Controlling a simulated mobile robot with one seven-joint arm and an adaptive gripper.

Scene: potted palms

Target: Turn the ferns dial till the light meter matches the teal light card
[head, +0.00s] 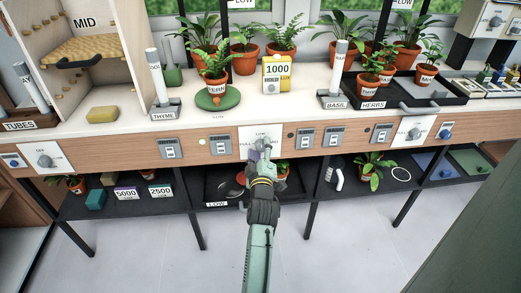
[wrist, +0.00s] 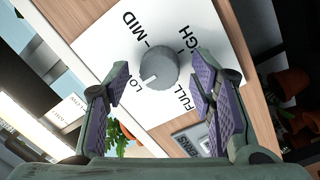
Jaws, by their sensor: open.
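A grey round dial (wrist: 158,68) sits on a white panel with the words LOW, MID, HIGH and FULL around it. Its white pointer mark is on the side towards LOW. A yellow light meter (head: 277,72) on the bench reads 1000. Cards reading 5000 (head: 126,193) and 2500 (head: 160,190) are on the lower shelf; their colours are unclear.
Other dial panels are at the left (head: 45,160) and right (head: 414,130) of the bench front. Several grey switch plates (head: 306,138) lie between. Potted plants (head: 217,75) stand on the bench and lower shelf. The floor (head: 340,230) in front is clear.

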